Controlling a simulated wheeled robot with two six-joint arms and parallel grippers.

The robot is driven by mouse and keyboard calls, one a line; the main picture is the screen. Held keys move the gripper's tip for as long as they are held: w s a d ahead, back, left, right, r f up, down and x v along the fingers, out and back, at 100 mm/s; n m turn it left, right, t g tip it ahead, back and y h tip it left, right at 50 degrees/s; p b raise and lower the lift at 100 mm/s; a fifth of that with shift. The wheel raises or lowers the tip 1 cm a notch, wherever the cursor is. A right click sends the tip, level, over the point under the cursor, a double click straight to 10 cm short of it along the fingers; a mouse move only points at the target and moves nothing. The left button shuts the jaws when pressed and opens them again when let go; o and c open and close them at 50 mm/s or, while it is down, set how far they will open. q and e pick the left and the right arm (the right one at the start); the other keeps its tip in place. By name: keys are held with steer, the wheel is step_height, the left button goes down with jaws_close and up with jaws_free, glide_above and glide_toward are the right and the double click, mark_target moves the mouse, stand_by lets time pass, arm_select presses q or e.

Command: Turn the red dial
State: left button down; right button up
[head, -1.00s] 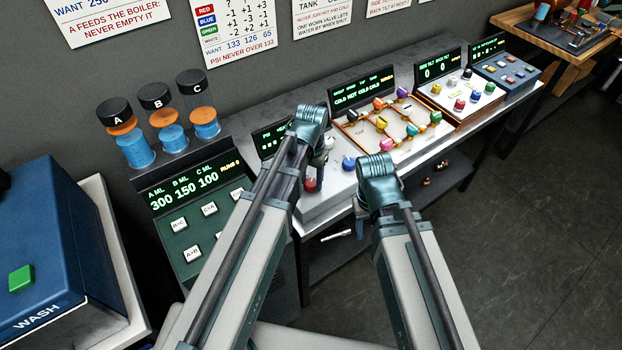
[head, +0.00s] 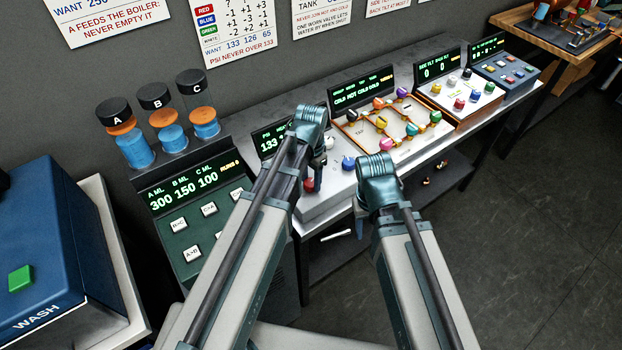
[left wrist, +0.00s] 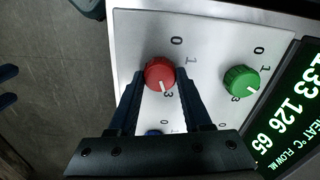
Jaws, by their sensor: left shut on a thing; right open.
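The red dial (left wrist: 160,72) sits on a pale panel in the left wrist view, its white mark pointing down toward the 3. My left gripper (left wrist: 158,80) has a finger on each side of the dial and is shut on it. In the head view the red dial (head: 309,185) shows low on the white unit, beside my left arm; the left fingertips are mostly hidden there. My right gripper (head: 360,218) hangs in front of the bench edge, apart from the dials, and holds nothing I can see; its fingers are largely hidden by its wrist.
A green dial (left wrist: 241,81) is beside the red one, and a blue dial (left wrist: 153,133) is partly hidden by my gripper. The display (left wrist: 298,105) reads 133, 126, 65. A valve panel (head: 395,130) stands to the right, a green console (head: 190,215) to the left.

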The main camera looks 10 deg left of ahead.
mark_target(311, 182)
arm_select(q)
steer(key=shift+c, duration=1.7)
jaws_free()
steer(key=shift+r, duration=0.1)
step_height(311, 182, up, 14)
steer(key=p, duration=1.3)
steer(key=shift+f+p, duration=0.2)
steer(key=shift+p, duration=0.2)
